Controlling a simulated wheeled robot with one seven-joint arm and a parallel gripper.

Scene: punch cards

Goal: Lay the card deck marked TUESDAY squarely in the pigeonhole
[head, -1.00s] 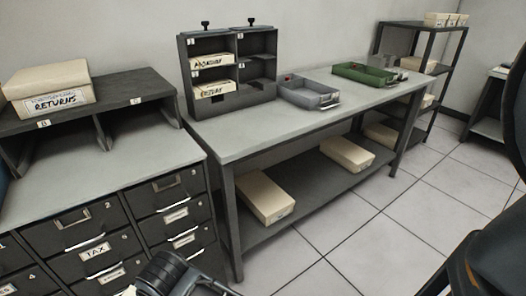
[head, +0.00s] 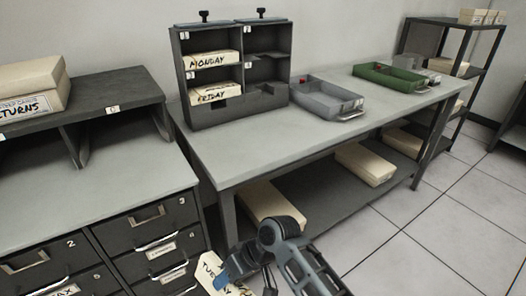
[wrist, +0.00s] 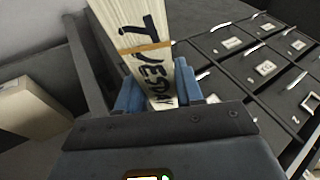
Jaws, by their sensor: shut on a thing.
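The card deck marked TUESDAY (wrist: 146,58) is cream with an orange band around it. My gripper (wrist: 161,98) is shut on it, with a blue finger on each side. In the head view the deck (head: 212,272) shows at the bottom, partly cut off, held by my gripper (head: 228,270) in front of the drawers. The pigeonhole unit (head: 238,113) stands at the back left of the table. Its left column holds a MONDAY deck (head: 212,61) above and a FRIDAY deck (head: 215,94) below. The right column's compartments (head: 265,68) look empty of decks.
A grey tray (head: 328,98) and a green tray (head: 388,78) stand on the table (head: 300,140) right of the unit. The tabletop before the unit is clear. Drawer cabinets (head: 130,232) and a RETURNS box (head: 30,92) are at left.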

